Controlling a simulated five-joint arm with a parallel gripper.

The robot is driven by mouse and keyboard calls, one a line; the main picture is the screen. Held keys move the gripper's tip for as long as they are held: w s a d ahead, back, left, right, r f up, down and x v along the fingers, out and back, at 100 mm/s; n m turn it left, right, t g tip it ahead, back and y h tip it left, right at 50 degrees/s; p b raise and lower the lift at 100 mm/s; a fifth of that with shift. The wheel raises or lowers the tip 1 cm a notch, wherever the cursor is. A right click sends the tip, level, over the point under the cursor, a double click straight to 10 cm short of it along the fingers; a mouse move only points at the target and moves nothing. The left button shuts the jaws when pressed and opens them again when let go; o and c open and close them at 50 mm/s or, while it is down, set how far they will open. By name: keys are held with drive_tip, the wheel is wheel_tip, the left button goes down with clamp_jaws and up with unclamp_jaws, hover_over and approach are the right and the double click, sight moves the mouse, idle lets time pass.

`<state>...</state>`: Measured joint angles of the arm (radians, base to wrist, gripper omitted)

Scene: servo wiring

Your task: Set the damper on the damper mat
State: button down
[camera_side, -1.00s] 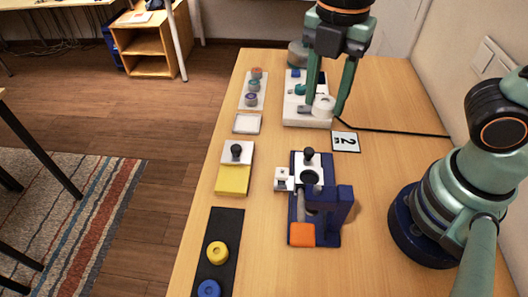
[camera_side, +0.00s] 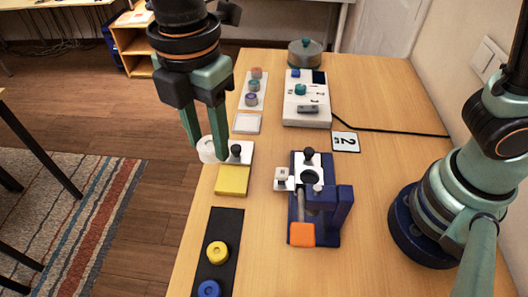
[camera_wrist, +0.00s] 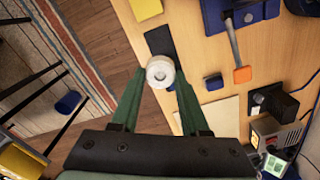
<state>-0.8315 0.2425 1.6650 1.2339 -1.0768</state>
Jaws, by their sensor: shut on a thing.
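The damper, seen as a white round piece with a ring-shaped top (camera_side: 206,150), is held between the fingertips of my gripper (camera_side: 209,150). In the wrist view the damper (camera_wrist: 160,71) sits between the two green fingers, touching both. In the side view it appears over the table's left edge, level with the white block with a black knob. A long black mat (camera_side: 226,226), probably the damper mat, lies at the front left of the table. A yellow ring (camera_side: 217,253) and a blue ring (camera_side: 209,289) rest on it. Its far end is bare.
A yellow pad (camera_side: 232,181) lies between the white knob block (camera_side: 238,150) and the black mat. A dark blue fixture (camera_side: 333,205) with an orange block (camera_side: 302,234) stands right of centre. A white panel (camera_side: 307,104) and a pot (camera_side: 305,53) are at the back.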

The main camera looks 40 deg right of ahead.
drive_tip(key=shift+a+f, duration=0.25)
drive_tip(key=shift+f, duration=0.2)
wheel_tip(320, 180, down, 19)
drive_tip(key=shift+f, duration=0.15)
drive_tip(key=shift+f, duration=0.1)
drive_tip(key=shift+c, duration=2)
unclamp_jaws()
